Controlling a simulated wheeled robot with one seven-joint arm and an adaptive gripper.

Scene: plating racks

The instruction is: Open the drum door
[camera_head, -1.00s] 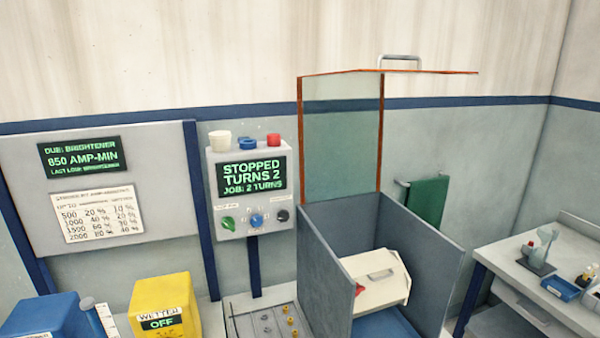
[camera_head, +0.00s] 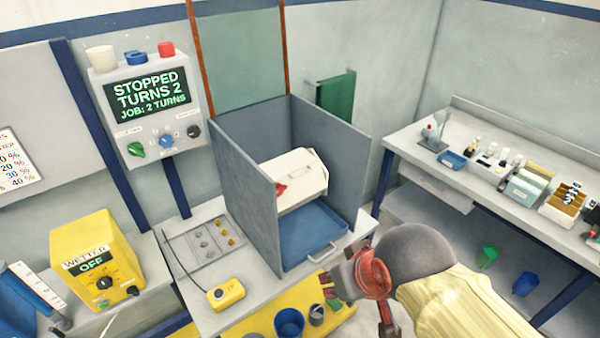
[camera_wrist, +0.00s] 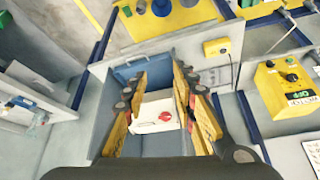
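The drum (camera_head: 298,172) is a white box inside the grey tank, with its door side and a red latch (camera_head: 281,189) facing outward; the door looks shut. My gripper (camera_wrist: 161,75) is open and empty. In the head view my arm enters from the lower right, in front of the tank; the fingertips are hard to make out there.
The grey tank (camera_head: 245,190) walls flank the drum. A blue tray (camera_head: 315,235) lies in front. The control panel (camera_head: 150,105) reads stopped, turns 2. A yellow pendant (camera_head: 226,293) lies on the bench at left. Containers (camera_head: 289,325) stand at the front edge.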

